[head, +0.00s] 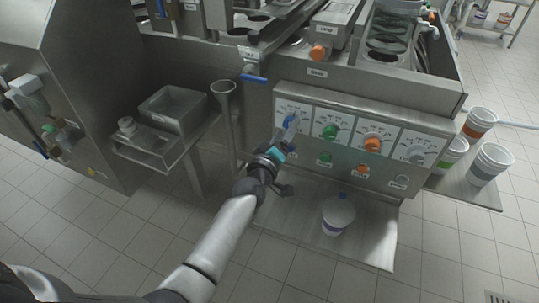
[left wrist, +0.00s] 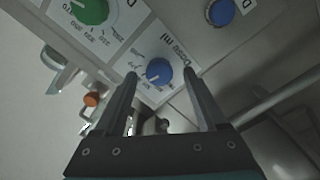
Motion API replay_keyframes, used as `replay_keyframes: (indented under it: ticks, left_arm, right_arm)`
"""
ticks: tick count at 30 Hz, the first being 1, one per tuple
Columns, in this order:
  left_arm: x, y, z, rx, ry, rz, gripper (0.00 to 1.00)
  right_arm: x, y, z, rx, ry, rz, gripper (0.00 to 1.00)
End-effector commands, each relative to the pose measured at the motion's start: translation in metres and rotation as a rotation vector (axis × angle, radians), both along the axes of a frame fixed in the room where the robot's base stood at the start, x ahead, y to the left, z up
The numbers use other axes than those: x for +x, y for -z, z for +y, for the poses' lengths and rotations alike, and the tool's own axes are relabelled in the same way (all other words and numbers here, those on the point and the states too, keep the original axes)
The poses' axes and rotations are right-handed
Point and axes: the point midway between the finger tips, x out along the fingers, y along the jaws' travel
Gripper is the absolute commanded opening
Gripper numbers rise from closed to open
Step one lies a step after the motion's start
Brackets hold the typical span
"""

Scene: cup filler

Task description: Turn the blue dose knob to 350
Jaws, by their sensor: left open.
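The blue dose knob (head: 288,120) is on the leftmost white dial plate of the machine's front panel. In the left wrist view the round blue knob (left wrist: 158,71) sits on its plate printed "Dose ml", seen rotated. My left gripper (head: 291,130) reaches up to this dial from below and partly covers it in the head view. In the left wrist view the gripper (left wrist: 160,76) is open, with a fingertip to each side of the knob and gaps between. I cannot tell how deep the fingertips reach around it. The knob's setting is not readable. My right gripper is not in view.
Green (head: 330,131), orange (head: 373,144) and grey (head: 416,155) knobs sit right of the blue one, with small buttons below. A blue button (left wrist: 220,12) shows near the dose plate. A blue-handled valve (head: 254,78) is up left. A white tub (head: 338,214) stands on the lower shelf.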

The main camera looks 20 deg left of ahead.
Motion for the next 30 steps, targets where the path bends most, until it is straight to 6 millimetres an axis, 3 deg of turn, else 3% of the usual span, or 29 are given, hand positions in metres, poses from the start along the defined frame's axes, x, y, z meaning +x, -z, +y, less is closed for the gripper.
replay_keyframes:
  ticks: [21,30]
  left_arm:
    - [-0.114,-0.001,0.004,0.002,0.002,0.002,0.74]
    - [-0.136,0.000,0.004,0.000,0.001,0.001,0.74]
  right_arm:
    - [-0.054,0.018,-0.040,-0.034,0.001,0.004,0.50]
    - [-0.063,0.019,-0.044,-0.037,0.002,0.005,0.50]
